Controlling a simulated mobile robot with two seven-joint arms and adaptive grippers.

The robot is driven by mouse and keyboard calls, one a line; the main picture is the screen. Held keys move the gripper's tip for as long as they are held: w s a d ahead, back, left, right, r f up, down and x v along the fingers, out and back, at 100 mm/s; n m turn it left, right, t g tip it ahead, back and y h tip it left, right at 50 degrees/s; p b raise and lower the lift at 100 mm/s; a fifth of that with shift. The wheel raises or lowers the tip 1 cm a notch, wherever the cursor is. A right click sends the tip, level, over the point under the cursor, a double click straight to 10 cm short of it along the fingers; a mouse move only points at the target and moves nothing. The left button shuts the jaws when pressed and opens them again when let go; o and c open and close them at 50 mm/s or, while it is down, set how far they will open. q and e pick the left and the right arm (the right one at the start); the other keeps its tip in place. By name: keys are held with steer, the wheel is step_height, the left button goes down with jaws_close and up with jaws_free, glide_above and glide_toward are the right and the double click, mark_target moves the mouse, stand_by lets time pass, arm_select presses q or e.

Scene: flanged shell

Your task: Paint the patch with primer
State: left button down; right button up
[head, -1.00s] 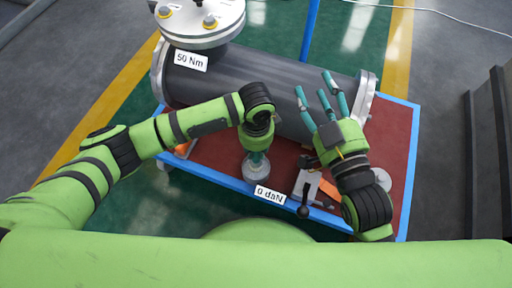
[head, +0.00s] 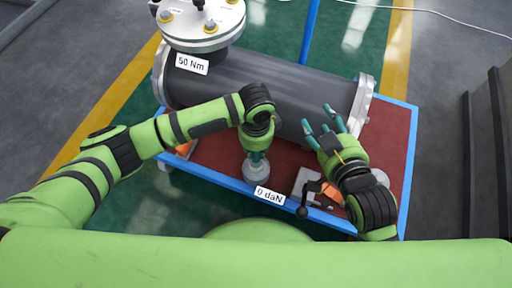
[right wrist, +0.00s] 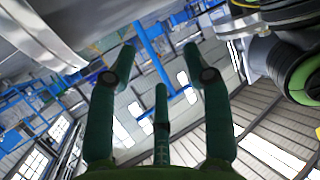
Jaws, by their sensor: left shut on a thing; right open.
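The dark grey flanged shell (head: 270,85) lies across the table in the head view. No patch or primer can be made out on the part I see. My left gripper (head: 257,156) points down in front of the shell, shut on a round silvery object (head: 256,173) near the table's front edge. The fingers partly cover that object. My right gripper (head: 325,122) is open and empty, its teal fingers pointing toward the shell's right part. In the right wrist view its three fingers (right wrist: 160,95) are spread with nothing between them.
The red table top (head: 396,140) has a blue rim. A clamp-like fixture with a black knob (head: 303,212) stands at the front, below my right gripper. A round bolted cover (head: 203,25) tops the shell's upper left. Labels read "50 Nm" and "0 daN".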

arm_select(q)
steer(key=shift+r+p, duration=0.3)
steer(key=shift+p, duration=0.05)
steer(key=shift+r+p, duration=0.25)
steer(key=shift+p, duration=0.05)
steer(key=shift+r+p, duration=0.25)
steer(key=shift+p, duration=0.1)
steer(key=shift+r+p, duration=0.25)
steer(key=shift+p, duration=0.05)
steer(key=shift+r+p, duration=0.55)
steer(key=shift+p, duration=0.2)
steer(key=shift+r+p, duration=0.55)
steer(key=shift+p, duration=0.2)
arm_select(e)
steer(key=s+d+f+g+h, duration=0.1)
steer(key=s+d+f+g, duration=0.2)
steer(key=f, duration=0.6)
steer(key=s+d+f+m+g+h, duration=0.1)
steer(key=s+d+f+g+h, duration=0.1)
steer(key=s+f+g, duration=0.5)
steer(key=shift+s+d+f+g, duration=0.3)
steer(key=shift+s+d+f, duration=0.2)
steer(key=shift+s+f, duration=0.55)
steer(key=shift+s+r, duration=0.15)
steer(key=shift+r, duration=0.05)
